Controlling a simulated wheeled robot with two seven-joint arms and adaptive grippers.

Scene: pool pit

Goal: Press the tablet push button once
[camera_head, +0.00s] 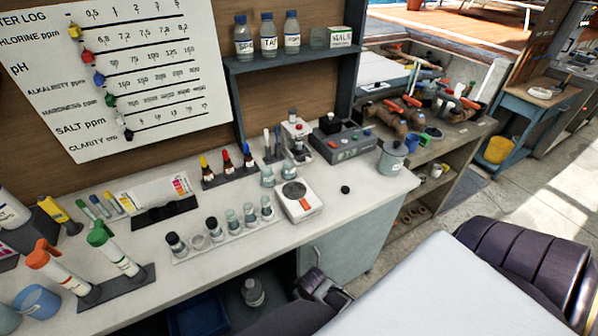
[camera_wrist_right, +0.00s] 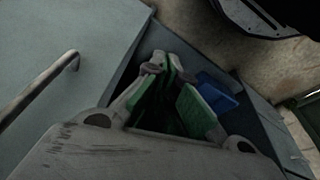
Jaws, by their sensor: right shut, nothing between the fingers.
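I cannot tell for certain which control is the tablet push button. My right gripper (camera_wrist_right: 168,65) is shut and empty, low beside a grey cabinet front with a metal handle. It is well apart from these devices. My left gripper is not in view.
A white scale-like device (camera_head: 298,200) and a rack of vials (camera_head: 220,232) stand on the counter (camera_head: 345,215). Dropper bottles (camera_head: 226,160) and a grey pot (camera_head: 392,157) flank the devices. The cabinet handle (camera_wrist_right: 38,90) is close to my right gripper. Counter around the black knob is clear.

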